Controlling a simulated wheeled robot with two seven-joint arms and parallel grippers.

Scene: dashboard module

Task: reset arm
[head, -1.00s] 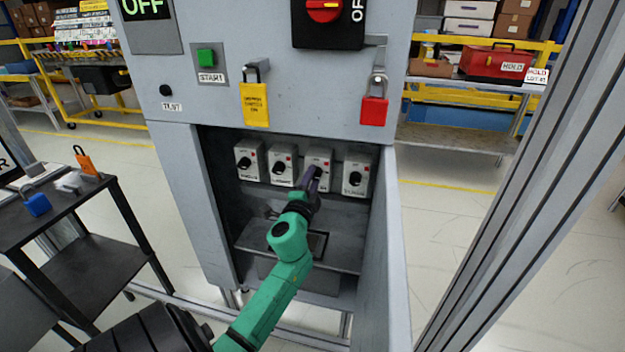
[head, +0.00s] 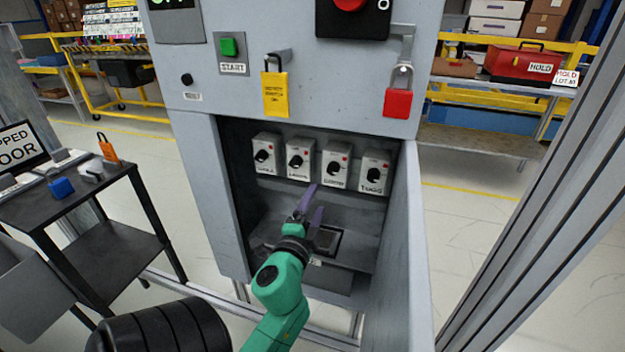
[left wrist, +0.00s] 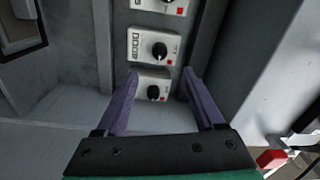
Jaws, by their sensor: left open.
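My left arm is green with purple gripper fingers. My left gripper (head: 309,204) is open and empty inside the grey cabinet (head: 190,200), below the row of switch boxes and apart from them. The boxes are light grey with black knobs: the leftmost (head: 266,152), the second (head: 299,158), the third (head: 335,163) and the rightmost (head: 374,172). In the left wrist view the open fingers (left wrist: 160,98) frame a box with a black knob (left wrist: 153,88), with another box (left wrist: 155,46) beyond it. My right gripper is not seen.
The open cabinet door (head: 405,260) stands right of my arm. A yellow padlock (head: 276,94) and a red padlock (head: 397,102) hang on the cabinet front. A black cart (head: 90,215) with several padlocks stands left. A metal post (head: 530,200) rises at the right.

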